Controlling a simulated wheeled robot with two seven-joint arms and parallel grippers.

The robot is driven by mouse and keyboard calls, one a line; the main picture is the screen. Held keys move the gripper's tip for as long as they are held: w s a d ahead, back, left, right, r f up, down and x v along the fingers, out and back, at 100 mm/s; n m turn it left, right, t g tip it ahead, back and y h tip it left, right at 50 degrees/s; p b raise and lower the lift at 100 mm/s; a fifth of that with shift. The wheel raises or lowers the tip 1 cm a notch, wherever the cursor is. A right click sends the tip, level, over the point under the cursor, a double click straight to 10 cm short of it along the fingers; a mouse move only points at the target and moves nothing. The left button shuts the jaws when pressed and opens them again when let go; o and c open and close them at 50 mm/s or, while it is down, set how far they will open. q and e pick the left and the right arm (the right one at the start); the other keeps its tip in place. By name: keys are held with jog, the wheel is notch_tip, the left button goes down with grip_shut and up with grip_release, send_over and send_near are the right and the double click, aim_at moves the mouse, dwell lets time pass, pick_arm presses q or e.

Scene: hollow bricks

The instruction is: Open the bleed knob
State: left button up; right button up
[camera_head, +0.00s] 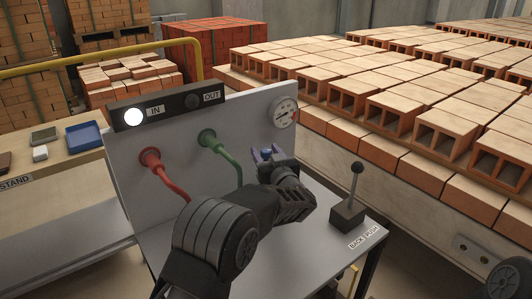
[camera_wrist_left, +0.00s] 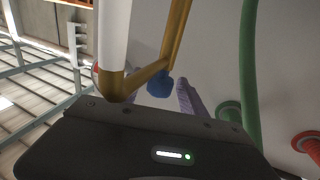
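A small blue knob (camera_wrist_left: 160,86) shows in the left wrist view beside a brass pipe; I take it for the bleed knob. My left gripper (camera_head: 267,154) reaches to the grey panel (camera_head: 240,105), right of the green hose and below the gauge. Its fingertips look apart in the head view. The knob is hard to tell from the fingertips in the head view. My right gripper is out of view.
The panel carries a red hose (camera_head: 165,175), a green hose (camera_head: 222,150), a gauge (camera_head: 285,113) and a lit IN lamp (camera_head: 134,117). A lever (camera_head: 351,200) stands to the right. Stacked hollow bricks (camera_head: 400,110) fill the right side. A blue tray (camera_head: 85,136) lies left.

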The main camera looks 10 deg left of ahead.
pick_arm(q)
jog(key=v, duration=0.8)
jog(key=shift+b, duration=0.45)
